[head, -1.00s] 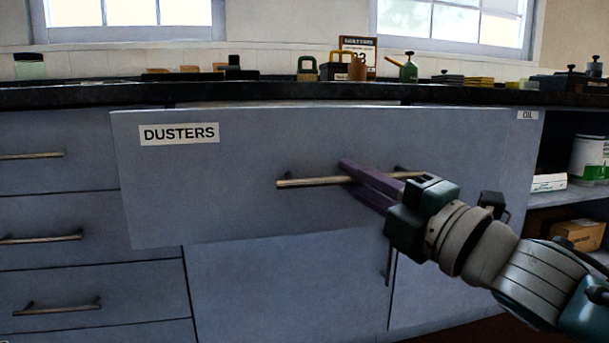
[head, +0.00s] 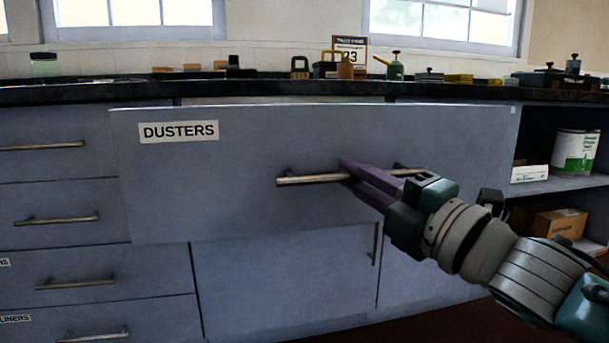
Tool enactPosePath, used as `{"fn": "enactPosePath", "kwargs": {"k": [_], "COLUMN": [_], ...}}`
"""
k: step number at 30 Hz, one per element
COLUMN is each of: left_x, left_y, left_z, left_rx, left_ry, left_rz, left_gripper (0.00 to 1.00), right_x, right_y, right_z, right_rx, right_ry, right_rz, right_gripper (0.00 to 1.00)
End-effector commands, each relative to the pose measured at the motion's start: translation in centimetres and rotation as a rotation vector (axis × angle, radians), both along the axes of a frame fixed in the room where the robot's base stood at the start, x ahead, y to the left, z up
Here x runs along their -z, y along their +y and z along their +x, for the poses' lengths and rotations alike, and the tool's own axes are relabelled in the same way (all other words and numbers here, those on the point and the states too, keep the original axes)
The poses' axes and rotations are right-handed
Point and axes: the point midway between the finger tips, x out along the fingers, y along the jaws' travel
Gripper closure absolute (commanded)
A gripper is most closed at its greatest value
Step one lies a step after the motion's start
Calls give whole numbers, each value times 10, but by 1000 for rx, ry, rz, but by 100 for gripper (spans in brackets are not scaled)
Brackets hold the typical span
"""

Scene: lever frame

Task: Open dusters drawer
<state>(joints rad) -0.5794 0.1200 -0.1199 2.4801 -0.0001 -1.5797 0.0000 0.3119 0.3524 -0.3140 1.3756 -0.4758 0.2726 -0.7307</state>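The dusters drawer (head: 240,205) is a wide blue-grey front labelled DUSTERS (head: 179,132) at its upper left. It stands out from the cabinet below the dark counter. Its metal bar handle (head: 310,179) runs across the middle of the front. My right gripper (head: 347,172) comes in from the right, with its purple fingers at the handle, one above and one below the bar. The fingers look closed around the bar. The drawer's inside is hidden behind its front. My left gripper is not in view.
Other closed drawers (head: 57,226) with bar handles are stacked at the left. A cupboard door (head: 280,285) is below. Open shelves at the right hold a paint can (head: 575,152) and a cardboard box (head: 560,223). Tools and boxes stand on the counter (head: 270,90).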

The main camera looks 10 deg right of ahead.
Motion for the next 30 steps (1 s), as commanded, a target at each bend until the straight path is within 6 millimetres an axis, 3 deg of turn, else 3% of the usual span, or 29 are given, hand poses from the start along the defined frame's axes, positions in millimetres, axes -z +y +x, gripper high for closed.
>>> {"fn": "enactPosePath", "kwargs": {"k": [9, 19, 30], "left_x": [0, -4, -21], "left_y": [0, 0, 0], "left_z": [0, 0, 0], "left_rx": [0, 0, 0], "left_ry": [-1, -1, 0], "left_rz": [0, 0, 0], "left_gripper": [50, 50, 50], "right_x": [0, 1, 13], "right_y": [0, -3, -30], "right_z": [0, -7, -66], "right_rx": [0, 1, 1], "right_ry": [0, 3, 5], "right_rz": [0, 0, 0], "right_gripper": [55, 55, 55]}}
